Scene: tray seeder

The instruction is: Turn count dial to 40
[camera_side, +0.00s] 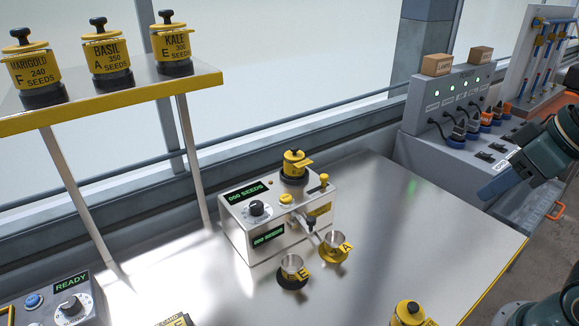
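The white tray seeder (237,231) stands in the middle of the steel table. Its count dial (257,208) is a black knob on the front left, below a green display (246,193) that reads 000 SEEDS. A lower green display (268,236) also seems to start with 000. The dial's pointer and scale are too small to read.
A yellow canister sits on the seeder (294,164). Two cups, one black-based (292,272) and one yellow (334,247), stand in front. A shelf (110,101) holds labelled canisters. A READY control box (77,303) is at lower left.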

